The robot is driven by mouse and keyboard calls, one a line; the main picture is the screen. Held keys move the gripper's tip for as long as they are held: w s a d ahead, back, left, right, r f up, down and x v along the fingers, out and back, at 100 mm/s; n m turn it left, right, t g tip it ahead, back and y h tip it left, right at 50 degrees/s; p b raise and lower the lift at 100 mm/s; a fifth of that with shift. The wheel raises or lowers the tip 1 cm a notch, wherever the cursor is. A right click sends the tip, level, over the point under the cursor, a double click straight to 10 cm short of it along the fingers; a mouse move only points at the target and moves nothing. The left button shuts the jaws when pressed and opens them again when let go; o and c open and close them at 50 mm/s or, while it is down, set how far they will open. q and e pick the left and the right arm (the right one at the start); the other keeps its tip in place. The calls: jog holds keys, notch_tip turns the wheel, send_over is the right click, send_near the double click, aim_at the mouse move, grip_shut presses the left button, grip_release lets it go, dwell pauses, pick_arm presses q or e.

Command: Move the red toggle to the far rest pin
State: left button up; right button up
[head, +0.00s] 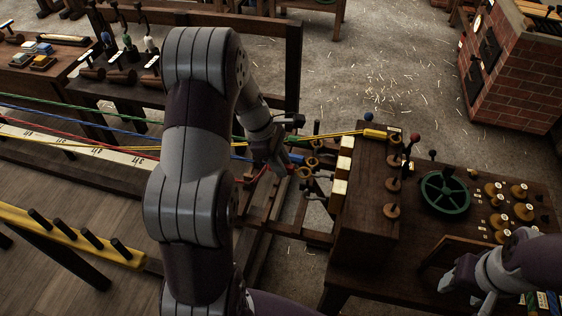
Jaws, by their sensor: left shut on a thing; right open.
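My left gripper (275,168) is shut at the end of the rope lines, beside the rings and hooks of the wooden machine. A bit of red (258,172) shows at its fingertips and looks like the red toggle, mostly hidden by the fingers and my forearm. The red rope (90,143) runs in from the left and passes behind my arm. A yellow rail (75,238) with several dark upright pins stands at the lower left; which is the far rest pin I cannot tell. My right gripper (470,288) is open and empty over the bench at the lower right.
Green, blue and yellow ropes run beside the red one over a white marked board (95,149). The wooden machine (375,180) carries a green handwheel (445,192), a red-knobbed lever (411,150) and brass knobs. A brick stove (515,80) stands behind. Open floor lies at upper middle.

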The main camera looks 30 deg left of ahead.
aim_at(287, 166)
pick_arm(q)
jog(key=shift+f, duration=0.1)
dwell(0.3)
jog(key=shift+w+f, duration=0.15)
jog(key=shift+f, duration=0.05)
jog(key=shift+w+a+f+b, duration=0.1)
jog(key=shift+w+f+b, duration=0.25)
jog(key=shift+w+f, duration=0.4)
jog(key=shift+w+a+f+b, duration=0.1)
jog(key=shift+w+f+b, duration=0.35)
jog(key=shift+f, duration=0.5)
jog(key=shift+w+f+b, duration=0.25)
jog(key=shift+w+f, duration=0.4)
jog(key=shift+f, duration=0.2)
jog(key=shift+f, duration=0.25)
notch_tip(287, 166, down, 3)
jog(key=shift+b, duration=0.7)
jog(key=shift+f, duration=0.1)
